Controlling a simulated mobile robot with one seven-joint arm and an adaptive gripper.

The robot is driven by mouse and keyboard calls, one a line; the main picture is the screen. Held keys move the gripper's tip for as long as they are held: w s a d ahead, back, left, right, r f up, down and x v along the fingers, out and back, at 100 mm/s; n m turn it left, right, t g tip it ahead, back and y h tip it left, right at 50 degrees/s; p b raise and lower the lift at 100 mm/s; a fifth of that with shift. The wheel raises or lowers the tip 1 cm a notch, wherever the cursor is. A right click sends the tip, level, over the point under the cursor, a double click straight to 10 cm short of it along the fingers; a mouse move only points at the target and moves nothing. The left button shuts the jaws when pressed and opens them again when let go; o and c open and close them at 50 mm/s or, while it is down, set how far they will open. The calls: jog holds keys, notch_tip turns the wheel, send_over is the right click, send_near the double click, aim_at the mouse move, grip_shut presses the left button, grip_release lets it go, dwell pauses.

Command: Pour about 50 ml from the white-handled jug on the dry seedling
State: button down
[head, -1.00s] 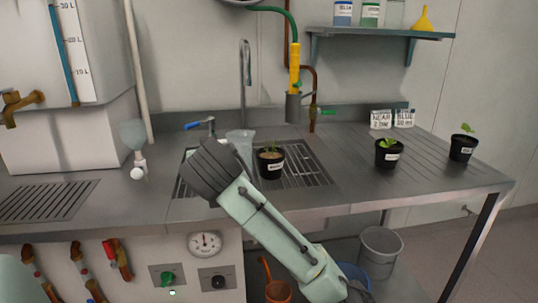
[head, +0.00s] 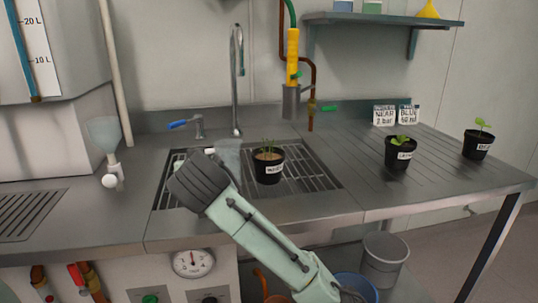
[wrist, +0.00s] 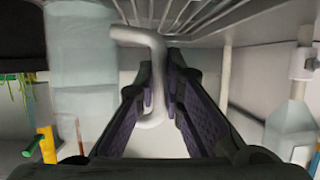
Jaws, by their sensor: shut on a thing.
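The white-handled jug is a clear, pale vessel (head: 229,154) standing over the sink grate, partly hidden behind my gripper (head: 198,182). In the wrist view, its white handle (wrist: 140,36) passes between my fingers (wrist: 160,92), which are shut on it. The jug's clear body (wrist: 82,75) is at the left there. A black pot (head: 268,170) with pale, dry-looking soil and thin green shoots stands on the grate just right of the jug, with a gap. I cannot tell whether the jug touches the grate, nor its water level.
Two more potted seedlings stand on the right drainboard, a nearer one (head: 398,156) and a farther one (head: 477,146). A tall tap (head: 236,80) and a blue-levered valve (head: 190,123) rise behind the sink grate (head: 315,180).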

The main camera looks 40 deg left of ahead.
aim_at(215, 146)
jog(key=shift+r, duration=0.15)
jog(key=shift+w+d+r+m+g+p, duration=0.25)
jog(key=shift+r+m+p, duration=0.1)
jog(key=shift+r+p, duration=0.2)
jog(key=shift+w+d+r+m+g+p, duration=0.1)
jog(key=shift+w+r+m+g+p, duration=0.2)
jog(key=shift+r+p, duration=0.25)
jog(key=shift+w+d+r+m+g, duration=0.1)
jog(key=shift+w+d+m+g, duration=0.25)
jog(key=shift+w+m, duration=0.25)
jog(key=shift+w+d+r+m+g+y+p, duration=0.15)
jog(key=shift+w+r+m+g+y+p, duration=0.15)
jog(key=shift+r, duration=0.25)
jog(key=shift+w+d+r+m+g+y+p, duration=0.2)
jog(key=shift+w+r+m+g+p, duration=0.15)
jog(key=shift+r, duration=0.15)
jog(key=r, duration=0.1)
jog(key=w+r+p, duration=0.1)
jog(key=r+m, duration=0.1)
jog(key=shift+w+d+g, duration=0.35)
jog(key=shift+w, duration=0.05)
jog(key=shift+w+d+r+m+g+y, duration=0.15)
jog(key=shift+w+m+g+y, duration=0.15)
jog(key=shift+w+m+y, duration=0.15)
